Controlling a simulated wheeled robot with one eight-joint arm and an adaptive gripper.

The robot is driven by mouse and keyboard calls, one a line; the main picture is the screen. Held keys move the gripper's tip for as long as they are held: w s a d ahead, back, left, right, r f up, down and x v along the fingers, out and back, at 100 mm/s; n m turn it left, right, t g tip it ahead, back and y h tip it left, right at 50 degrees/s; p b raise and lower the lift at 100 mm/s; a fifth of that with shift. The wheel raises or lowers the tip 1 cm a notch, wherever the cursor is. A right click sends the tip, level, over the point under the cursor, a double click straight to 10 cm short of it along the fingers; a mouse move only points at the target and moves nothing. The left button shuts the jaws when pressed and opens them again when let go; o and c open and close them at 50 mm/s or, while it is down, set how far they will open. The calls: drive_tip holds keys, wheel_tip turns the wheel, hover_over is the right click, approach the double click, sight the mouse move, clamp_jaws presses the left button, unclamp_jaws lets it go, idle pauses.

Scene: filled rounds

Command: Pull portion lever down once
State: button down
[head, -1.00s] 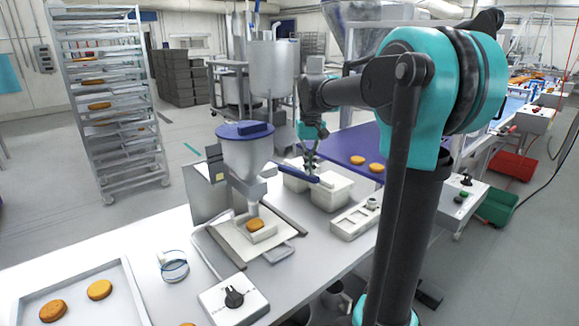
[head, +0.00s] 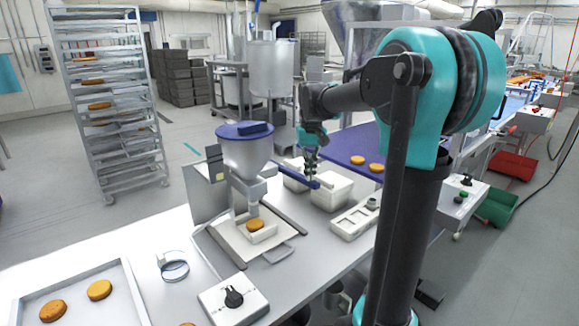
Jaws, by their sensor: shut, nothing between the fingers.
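The portion machine stands on the bench, with a blue-lidded hopper (head: 246,150) over a pale base plate. A golden round (head: 255,225) sits in a white holder (head: 263,235) under the outlet. My gripper (head: 311,178) is shut and points down at the lever's outer end. It overlaps the lever in this view; whether they touch I cannot tell.
A blue surface (head: 345,146) with two rounds lies beyond. A knob box (head: 233,299), a clear ring (head: 174,267) and a tray (head: 128,285) of rounds are on the bench in front and left.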

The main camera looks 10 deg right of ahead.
sight(311, 182)
drive_tip(key=shift+s+d+f, duration=0.1)
drive_tip(key=shift+s+f, duration=0.05)
drive_tip(key=shift+f, duration=0.5)
drive_tip(key=shift+s+f, duration=0.1)
drive_tip(key=shift+f, duration=0.95)
idle(0.4)
wheel_tip(311, 182, up, 15)
idle(1.7)
